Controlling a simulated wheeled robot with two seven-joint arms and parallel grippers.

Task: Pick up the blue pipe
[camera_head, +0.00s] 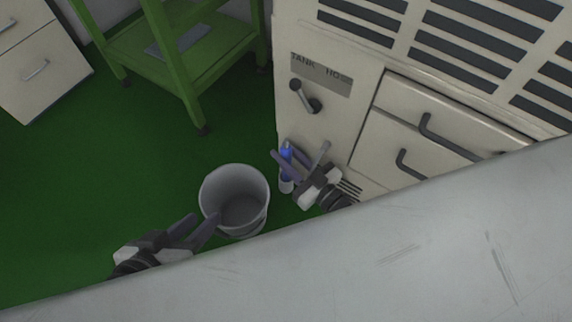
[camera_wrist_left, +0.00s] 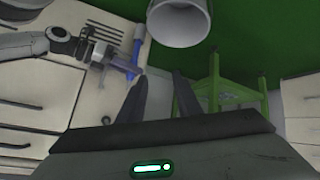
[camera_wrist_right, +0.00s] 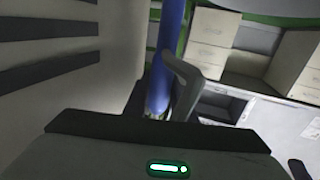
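The blue pipe (camera_head: 287,160) stands roughly upright by the front of the cream cabinet, with a pale lower end below the blue part. My right gripper (camera_head: 300,153) is open beside it, one finger passing close to the pipe. In the right wrist view the pipe (camera_wrist_right: 167,60) runs down between the fingers, close to the right one; I cannot tell whether they touch. The pipe also shows in the left wrist view (camera_wrist_left: 137,48). My left gripper (camera_head: 202,226) is open and empty, near the grey bucket (camera_head: 235,218).
The cream cabinet (camera_head: 330,130) with dark handles and vents stands at the right. A pale grey surface (camera_head: 330,270) crosses the front. A green stand (camera_head: 185,60) and a drawer unit (camera_head: 40,85) stand at the back. The green floor (camera_head: 110,180) at left is clear.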

